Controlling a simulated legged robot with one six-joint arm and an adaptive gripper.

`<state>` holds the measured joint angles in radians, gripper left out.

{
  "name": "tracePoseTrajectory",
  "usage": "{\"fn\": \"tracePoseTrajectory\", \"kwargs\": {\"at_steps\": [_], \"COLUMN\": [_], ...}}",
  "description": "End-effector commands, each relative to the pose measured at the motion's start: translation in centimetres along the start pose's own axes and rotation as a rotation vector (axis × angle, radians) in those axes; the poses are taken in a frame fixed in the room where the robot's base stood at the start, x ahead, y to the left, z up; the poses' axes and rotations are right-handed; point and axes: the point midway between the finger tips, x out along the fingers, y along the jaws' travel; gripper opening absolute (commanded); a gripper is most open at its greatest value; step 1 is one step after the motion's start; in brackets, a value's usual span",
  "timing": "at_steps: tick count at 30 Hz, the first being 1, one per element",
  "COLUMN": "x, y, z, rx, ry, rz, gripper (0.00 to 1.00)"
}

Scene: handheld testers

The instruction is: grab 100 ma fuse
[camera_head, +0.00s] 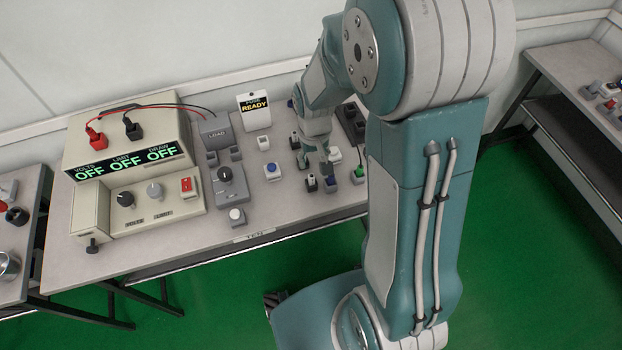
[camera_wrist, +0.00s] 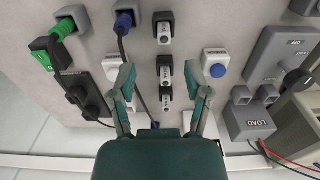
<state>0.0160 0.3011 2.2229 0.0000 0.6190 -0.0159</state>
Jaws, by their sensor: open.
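Several small fuses with pale labelled bodies and dark ends stand in dark holders in a row. In the wrist view one fuse (camera_wrist: 164,32) is at the top, another (camera_wrist: 165,70) is in the middle and a third (camera_wrist: 166,99) is just below it. The labels are too small to read, so I cannot tell which is 100 mA. My gripper (camera_wrist: 164,88) is open and empty, its fingers on either side of the two lower fuses in the picture. In the head view my gripper (camera_head: 317,162) hangs over the bench, beside the front fuse (camera_head: 312,182).
A blue plug (camera_wrist: 124,20) and a green plug (camera_wrist: 64,27) with cables stand left of the fuses in the wrist view. A blue-button box (camera_wrist: 215,64) and a LOAD box (camera_wrist: 248,121) lie right. A power supply (camera_head: 130,170) and READY sign (camera_head: 254,104) stand on the bench.

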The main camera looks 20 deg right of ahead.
Motion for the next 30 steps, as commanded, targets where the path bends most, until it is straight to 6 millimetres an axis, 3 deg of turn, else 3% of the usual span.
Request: {"fn": "tracePoseTrajectory", "kwargs": {"at_steps": [18, 26, 27, 30], "x": [7.3, 7.7, 7.7, 7.7], "y": [-0.6, -0.6, -0.6, -0.6], "z": [-0.2, -0.2, -0.2, -0.2], "rx": [0.0, 0.0, 0.0, 0.0], "ry": [-0.001, 0.002, 0.002, 0.002], "rz": [0.0, 0.0, 0.0, 0.0], "gripper": [0.63, 0.63, 0.58, 0.2]}}
